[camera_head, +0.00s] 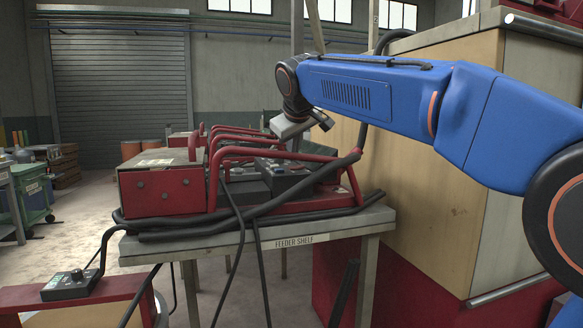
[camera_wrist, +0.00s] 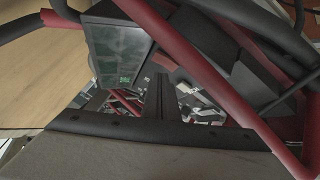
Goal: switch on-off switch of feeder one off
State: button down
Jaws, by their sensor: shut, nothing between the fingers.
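The red-framed feeder (camera_head: 165,190) sits on the shelf labelled FEEDER SHELF (camera_head: 262,240) in the head view. Dark boxes with small controls (camera_head: 285,176) lie inside its red tube frame. I cannot make out which control is the on-off switch, or which feeder is number one. My gripper (camera_head: 290,128) is above the back of the frame, its fingertips hard to see there. In the wrist view my gripper (camera_wrist: 163,97) is shut and empty, pointing down between red tubes (camera_wrist: 205,75). A dark-edged panel with a greenish face (camera_wrist: 118,55) is close to the fingers, on the left.
Red tube handles (camera_head: 240,138) and thick black cables (camera_head: 250,222) crowd the space around the gripper. A large wood-panelled block (camera_head: 450,150) stands right of the shelf. A small control box (camera_head: 70,285) rests on a red stand at lower left. Floor is open at left.

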aim_at(296, 167)
jog(key=shift+r, duration=0.25)
jog(key=shift+w+d+r, duration=0.1)
jog(key=shift+d+r, duration=0.05)
jog(key=shift+r, duration=1.05)
jog(key=shift+d+r, duration=0.15)
jog(key=shift+r, duration=1.05)
